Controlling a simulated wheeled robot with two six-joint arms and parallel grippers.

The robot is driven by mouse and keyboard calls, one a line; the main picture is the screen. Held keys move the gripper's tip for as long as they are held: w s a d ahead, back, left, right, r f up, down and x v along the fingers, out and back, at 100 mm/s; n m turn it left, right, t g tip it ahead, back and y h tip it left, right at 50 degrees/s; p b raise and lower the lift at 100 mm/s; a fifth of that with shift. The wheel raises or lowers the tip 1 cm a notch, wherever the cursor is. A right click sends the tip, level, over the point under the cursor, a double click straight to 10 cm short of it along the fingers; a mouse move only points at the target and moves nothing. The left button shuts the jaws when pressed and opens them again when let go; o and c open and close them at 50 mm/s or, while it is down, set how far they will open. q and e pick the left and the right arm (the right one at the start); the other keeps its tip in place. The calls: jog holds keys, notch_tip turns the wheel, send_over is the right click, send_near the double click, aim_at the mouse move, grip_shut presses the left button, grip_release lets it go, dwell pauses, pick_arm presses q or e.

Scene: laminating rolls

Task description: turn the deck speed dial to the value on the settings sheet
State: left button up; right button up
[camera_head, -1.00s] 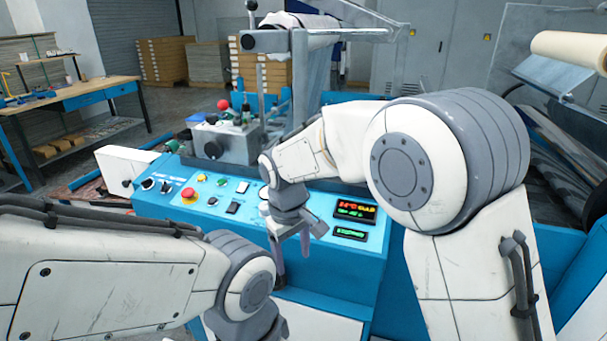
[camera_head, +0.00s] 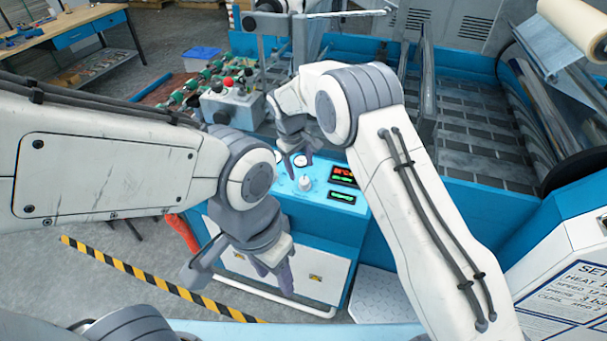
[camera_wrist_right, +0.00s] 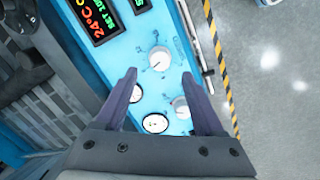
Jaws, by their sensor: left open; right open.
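The blue control panel (camera_head: 325,205) carries pale dials and small displays. One pale dial (camera_head: 305,183) shows below my right gripper (camera_head: 298,168). In the right wrist view that gripper (camera_wrist_right: 160,74) is open and empty, with one dial (camera_wrist_right: 158,58) just beyond its fingertips and a second dial (camera_wrist_right: 180,107) near its right-hand finger. I cannot read which is the deck speed dial. The settings sheet (camera_head: 572,302) is at the lower right, cut off by the frame edge and only partly legible. My left gripper (camera_head: 238,285) is open and empty, in front of the console.
Red and green digits show on the display (camera_head: 343,175). Two round gauges (camera_wrist_right: 155,123) sit between the fingers in the wrist view. A yellow-black floor stripe (camera_head: 130,272) crosses the floor at left.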

aim_at(304, 180)
jog(key=f, duration=0.2)
jog(key=f+p, duration=0.1)
jog(key=f, duration=0.1)
jog(key=w+d+f+p, duration=0.1)
jog(key=f, duration=0.1)
jog(key=shift+f, duration=0.25)
jog(key=shift+s, duration=0.1)
grip_shut()
jog(key=shift+f+m+b, duration=0.15)
jog(key=shift+m+b, duration=0.65)
jog(key=shift+b, duration=0.4)
jog(key=m+b, duration=0.2)
jog(key=shift+m, duration=0.3)
jog(key=m+b, duration=0.2)
jog(key=m, duration=0.1)
jog(key=shift+y+b, duration=0.3)
jog(key=shift+y, duration=0.1)
jog(key=shift+r+m+b, duration=0.2)
jog(key=shift+m+b, duration=0.65)
jog(key=shift+m, duration=1.25)
